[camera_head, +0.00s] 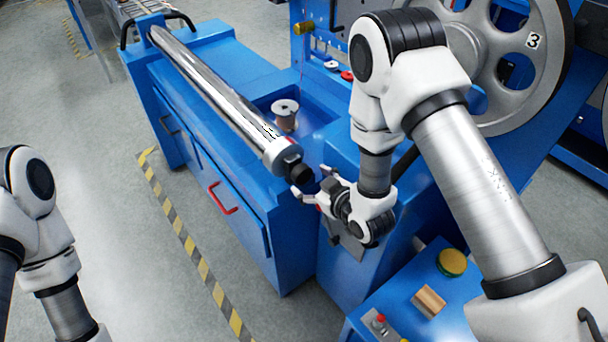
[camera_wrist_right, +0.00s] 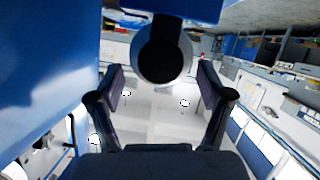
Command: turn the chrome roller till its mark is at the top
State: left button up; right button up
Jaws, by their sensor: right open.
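The chrome roller (camera_head: 215,92) lies along the top of a blue machine, running from back left to near right. A small dark mark (camera_head: 268,130) shows on its upper surface close to the near end; whether this is the very top I cannot tell. The near end has a pale collar and a black end piece (camera_head: 293,174). My right gripper (camera_head: 311,184) is open just beyond this end. In the right wrist view the round roller end (camera_wrist_right: 164,58) sits ahead between the two spread fingers, apart from both. My left arm shows at the left edge, its gripper out of frame.
The blue cabinet (camera_head: 185,160) under the roller has a red handle (camera_head: 222,198). A spool (camera_head: 285,112) stands behind the roller. A large grey wheel (camera_head: 505,60) is at the back right.

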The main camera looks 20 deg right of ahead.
aim_at(305, 177)
jog(key=x, duration=0.4)
jog(key=c, duration=1.2)
jog(key=shift+o, duration=0.2)
jog(key=shift+f+n+t+h+b, duration=0.3)
jog(key=shift+n+h+b, duration=0.3)
jog(key=shift+n+b, duration=0.6)
jog(key=shift+n, duration=0.1)
jog(key=shift+r+n+h, duration=0.2)
jog(key=shift+n+h, duration=0.1)
jog(key=shift+s+r+t, duration=0.1)
jog(key=shift+r+t, duration=0.05)
jog(key=shift+t, duration=0.15)
jog(key=o, duration=1.2)
jog(key=shift+c, duration=0.2)
